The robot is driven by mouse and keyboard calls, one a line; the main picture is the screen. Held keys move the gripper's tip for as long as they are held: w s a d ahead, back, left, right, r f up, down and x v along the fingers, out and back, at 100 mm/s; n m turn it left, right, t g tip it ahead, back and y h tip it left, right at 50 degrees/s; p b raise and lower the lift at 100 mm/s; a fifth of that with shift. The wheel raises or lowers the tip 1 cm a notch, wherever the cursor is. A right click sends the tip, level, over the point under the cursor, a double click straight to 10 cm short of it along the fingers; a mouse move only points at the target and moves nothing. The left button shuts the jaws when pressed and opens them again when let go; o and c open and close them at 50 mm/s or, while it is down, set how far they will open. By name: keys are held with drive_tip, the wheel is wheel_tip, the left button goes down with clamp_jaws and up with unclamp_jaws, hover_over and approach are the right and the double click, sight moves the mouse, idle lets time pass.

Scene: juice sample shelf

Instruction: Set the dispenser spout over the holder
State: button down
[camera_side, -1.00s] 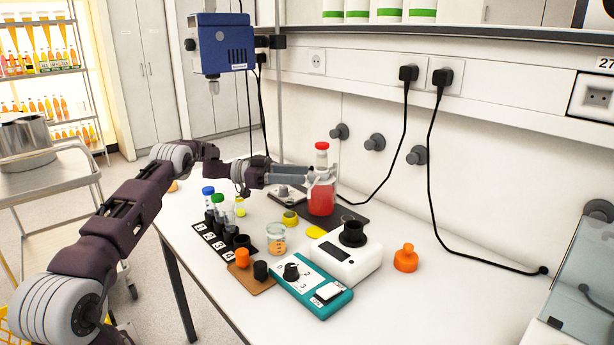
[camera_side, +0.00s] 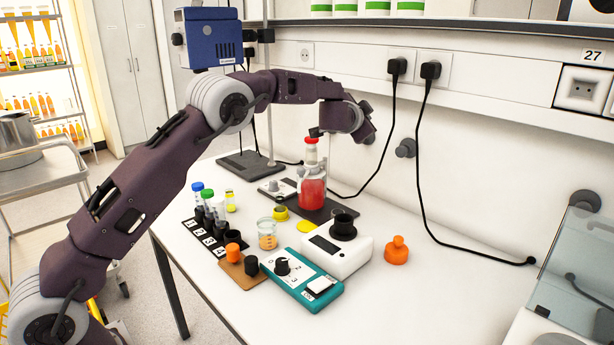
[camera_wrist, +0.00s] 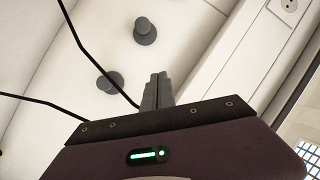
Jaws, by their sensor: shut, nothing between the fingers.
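The bottle of red liquid (camera_side: 312,190) stands upright on a dark mat, with a dispenser head (camera_side: 311,155) and red cap on top. I cannot make out which way its spout points. A black cup-like holder (camera_side: 343,226) sits on the white instrument to the right and nearer the camera; I cannot tell if this is the task's holder. My wrist is above and behind the bottle in the side view, where my fingers are hidden. In the wrist view my gripper (camera_wrist: 157,91) is shut and empty, with the wall beyond its tips.
A blue stand-mounted device (camera_side: 209,38) is behind left. Black cables (camera_side: 420,170) hang along the wall.

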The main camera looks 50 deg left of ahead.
drive_tip(key=s+d+g+y, duration=0.4)
drive_tip(key=s, duration=0.6)
drive_tip(key=s+d+g+y, duration=0.3)
drive_tip(key=s+g+y, duration=0.1)
drive_tip(key=s, duration=0.5)
approach(302, 174)
drive_tip(key=x, duration=0.5)
drive_tip(key=shift+w+a+f, duration=0.15)
drive_tip(key=shift+f, duration=0.05)
drive_tip(key=shift+w+a, duration=0.25)
drive_tip(key=shift+a, duration=0.25)
